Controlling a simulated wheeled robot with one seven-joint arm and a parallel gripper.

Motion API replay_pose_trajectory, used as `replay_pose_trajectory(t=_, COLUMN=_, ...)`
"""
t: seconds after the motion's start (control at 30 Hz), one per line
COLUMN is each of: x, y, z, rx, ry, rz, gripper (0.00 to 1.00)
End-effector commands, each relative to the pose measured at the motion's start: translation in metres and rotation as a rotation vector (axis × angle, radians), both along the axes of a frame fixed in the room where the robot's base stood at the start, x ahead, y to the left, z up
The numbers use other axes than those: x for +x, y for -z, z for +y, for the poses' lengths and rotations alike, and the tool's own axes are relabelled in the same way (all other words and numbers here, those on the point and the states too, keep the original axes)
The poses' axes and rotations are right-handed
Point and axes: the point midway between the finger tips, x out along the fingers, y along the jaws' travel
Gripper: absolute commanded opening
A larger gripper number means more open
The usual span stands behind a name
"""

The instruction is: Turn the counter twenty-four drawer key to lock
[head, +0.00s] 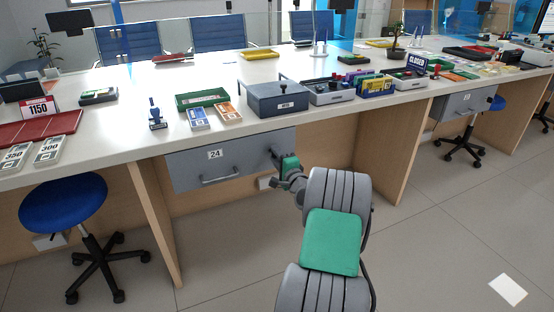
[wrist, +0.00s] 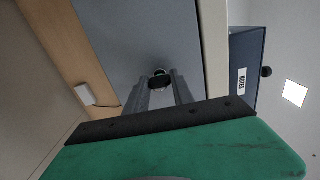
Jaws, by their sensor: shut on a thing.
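The counter twenty-four drawer (head: 190,170) is a grey front under the white counter, with a "24" label and a bar handle (head: 220,176). It appears closed. My gripper (head: 276,155) is at the drawer's right end, by the lock. In the wrist view, my gripper (wrist: 160,88) points at the grey drawer front (wrist: 140,40), its two fingers closed on the small dark key (wrist: 160,77) in the lock. The fingers hide most of the key, so its turn angle cannot be told.
The white counter top (head: 140,130) overhangs the drawer. A grey-blue box (head: 278,105) stands above; its "NOTES" label shows in the wrist view (wrist: 242,82). A wooden panel (head: 155,215) and a blue stool (head: 62,203) are left. Open floor lies at the right.

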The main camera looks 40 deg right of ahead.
Motion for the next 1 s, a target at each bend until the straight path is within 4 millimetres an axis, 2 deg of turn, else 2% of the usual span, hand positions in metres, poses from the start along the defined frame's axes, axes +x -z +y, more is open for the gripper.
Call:
replay_pose_trajectory(t=0.63, x=-0.0001, y=0.0000, z=-0.0004, rx=-0.051, ry=0.001, rz=0.015, gripper=0.00)
replay_pose_trajectory(t=0.67, x=-0.0001, y=0.0000, z=-0.0004, rx=-0.051, ry=0.001, rz=0.015, gripper=0.31)
replay_pose_trajectory(t=0.9, x=0.0001, y=0.0001, z=0.0001, rx=-0.050, ry=0.000, rz=0.015, gripper=0.51)
replay_pose_trajectory(t=1.0, x=0.0002, y=0.0001, z=0.0002, rx=-0.050, ry=0.000, rz=0.015, gripper=0.51)
